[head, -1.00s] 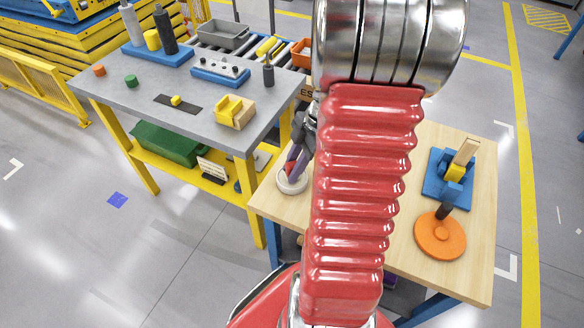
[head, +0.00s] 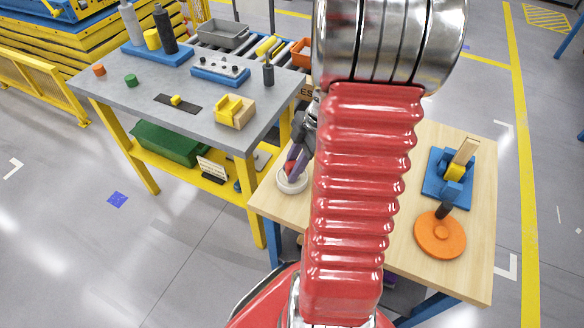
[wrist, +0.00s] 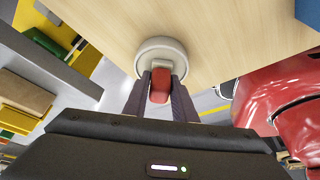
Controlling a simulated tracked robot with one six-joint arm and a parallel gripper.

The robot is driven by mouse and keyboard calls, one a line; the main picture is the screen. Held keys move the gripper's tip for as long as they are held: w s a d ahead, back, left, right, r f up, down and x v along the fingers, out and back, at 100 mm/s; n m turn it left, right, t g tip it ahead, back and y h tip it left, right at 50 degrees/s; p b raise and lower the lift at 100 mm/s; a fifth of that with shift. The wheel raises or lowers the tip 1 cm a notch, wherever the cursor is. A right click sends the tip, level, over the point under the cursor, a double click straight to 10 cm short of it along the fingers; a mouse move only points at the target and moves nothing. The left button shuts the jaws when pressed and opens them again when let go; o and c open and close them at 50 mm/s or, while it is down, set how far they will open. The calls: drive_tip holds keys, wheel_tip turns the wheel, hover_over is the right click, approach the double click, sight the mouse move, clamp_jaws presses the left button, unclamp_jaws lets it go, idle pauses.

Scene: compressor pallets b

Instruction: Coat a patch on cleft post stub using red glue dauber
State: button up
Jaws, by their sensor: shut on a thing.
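The red glue dauber (wrist: 160,86) is between the fingers of my gripper (wrist: 160,92), which is shut on it. Its far end is at a round white pot (wrist: 160,48) on the wooden table; I cannot tell how deep it sits in it. In the head view the dauber (head: 289,170) shows as a small red patch at the pot (head: 292,184), beside my gripper (head: 297,163). A tilted wooden post (head: 465,151) with a yellow band stands on a blue base at the table's right. It may be the cleft post stub, but no cleft is clear.
An orange disc (head: 440,235) with a dark upright piece is in front of the blue base (head: 437,186). A grey workbench (head: 140,97) with several parts stands left of the wooden table (head: 470,275). My red arm hides the table's middle.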

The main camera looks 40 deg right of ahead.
sight(292, 163)
idle(0.3)
drive_tip(key=shift+r, duration=3.5)
